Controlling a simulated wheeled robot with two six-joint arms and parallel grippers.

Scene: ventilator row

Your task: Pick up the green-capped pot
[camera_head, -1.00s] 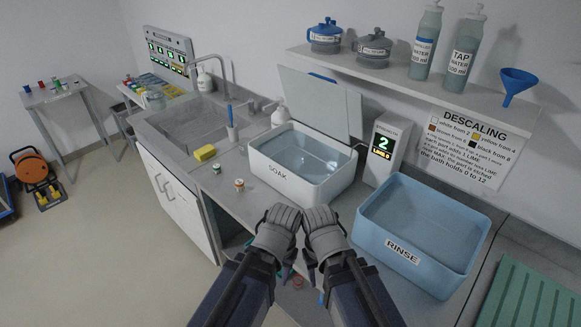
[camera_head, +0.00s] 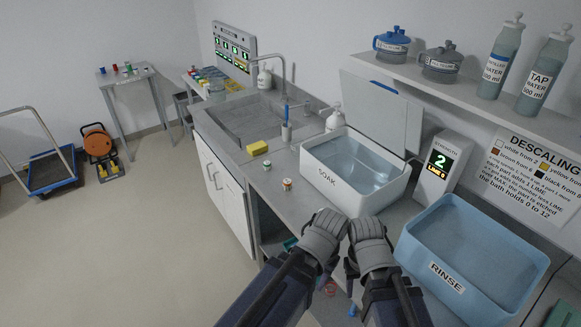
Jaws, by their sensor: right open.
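A small pot (camera_head: 266,166) with a greenish cap stands on the counter, left of the soak bath. A second small pot (camera_head: 287,184) with an orange-brown top stands just nearer, to its right. Both are small in view, so details are hard to read. My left gripper (camera_head: 331,217) and my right gripper (camera_head: 366,224) are close together in front of the soak bath, nearer to me than the pots and apart from them. I see no object in either. Their backs face me, and the left one's jaws are hidden.
The white soak bath (camera_head: 316,174) has its lid up. The blue rinse tub (camera_head: 447,270) is at the right. A yellow sponge (camera_head: 258,148) lies by the sink (camera_head: 226,128). A side table (camera_head: 129,77) at the far left holds small coloured items. Open floor lies left.

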